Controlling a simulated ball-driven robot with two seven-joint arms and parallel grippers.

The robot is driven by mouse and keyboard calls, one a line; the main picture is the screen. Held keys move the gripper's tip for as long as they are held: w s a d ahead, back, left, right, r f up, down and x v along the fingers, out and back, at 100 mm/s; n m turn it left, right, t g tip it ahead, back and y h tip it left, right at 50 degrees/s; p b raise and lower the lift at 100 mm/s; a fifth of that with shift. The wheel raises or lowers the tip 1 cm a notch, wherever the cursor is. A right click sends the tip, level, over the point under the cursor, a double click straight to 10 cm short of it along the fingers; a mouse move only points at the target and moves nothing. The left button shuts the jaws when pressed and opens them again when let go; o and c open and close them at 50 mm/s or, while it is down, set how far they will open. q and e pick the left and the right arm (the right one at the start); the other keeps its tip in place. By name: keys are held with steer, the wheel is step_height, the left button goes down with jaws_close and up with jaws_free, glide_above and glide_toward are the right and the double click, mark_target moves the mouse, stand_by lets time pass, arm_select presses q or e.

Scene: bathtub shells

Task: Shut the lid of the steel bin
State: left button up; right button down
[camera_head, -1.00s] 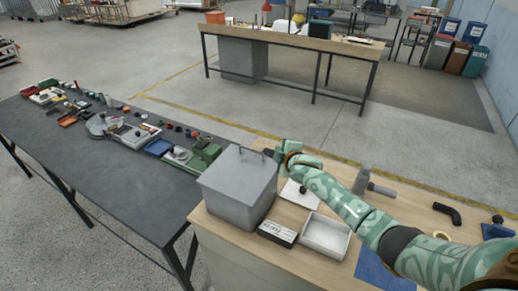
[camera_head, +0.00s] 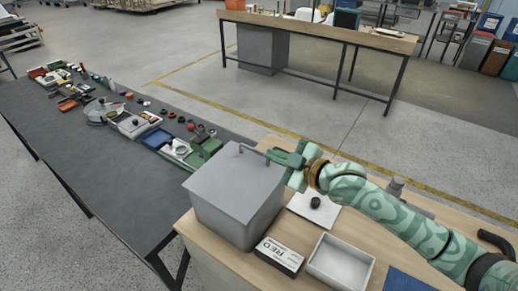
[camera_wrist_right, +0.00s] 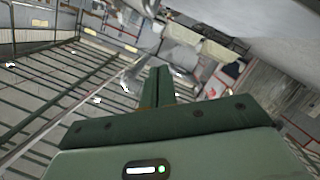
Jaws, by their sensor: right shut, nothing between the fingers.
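The steel bin (camera_head: 232,212) is a grey box on the near left corner of the wooden bench in the head view. Its lid (camera_head: 228,180) lies over the top and looks flat or nearly so; I cannot tell whether a small gap is left. A bar handle (camera_head: 254,153) stands along the lid's far edge. My right gripper (camera_head: 272,154) is shut and empty beside the handle, at the lid's far right edge; whether it touches is unclear. Its closed fingers show in the right wrist view (camera_wrist_right: 157,86). My left gripper is not in view.
A labelled black-and-white box (camera_head: 279,255) and a white tray (camera_head: 341,262) stand right of the bin. A white plate with a black knob (camera_head: 314,204) lies behind them. A dark table (camera_head: 95,180) with many small items adjoins at left.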

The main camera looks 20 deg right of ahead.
glide_above(257, 165)
steer(key=s+a, duration=0.1)
steer(key=a, duration=0.1)
step_height(257, 165, down, 2)
steer(key=shift+f+b, duration=0.1)
steer(key=shift+b, duration=0.2)
steer(key=shift+w+d+f+b, duration=0.15)
steer(key=shift+d+f+b, duration=0.15)
steer(key=shift+f, duration=0.25)
steer(key=shift+w+d+f+b, duration=0.15)
steer(key=shift+d+f, duration=0.2)
steer(key=shift+f, duration=0.2)
steer(key=shift+w+d+f, duration=0.15)
steer(key=shift+d+f, duration=0.3)
steer(key=shift+f, duration=0.05)
steer(key=shift+a+r, duration=0.1)
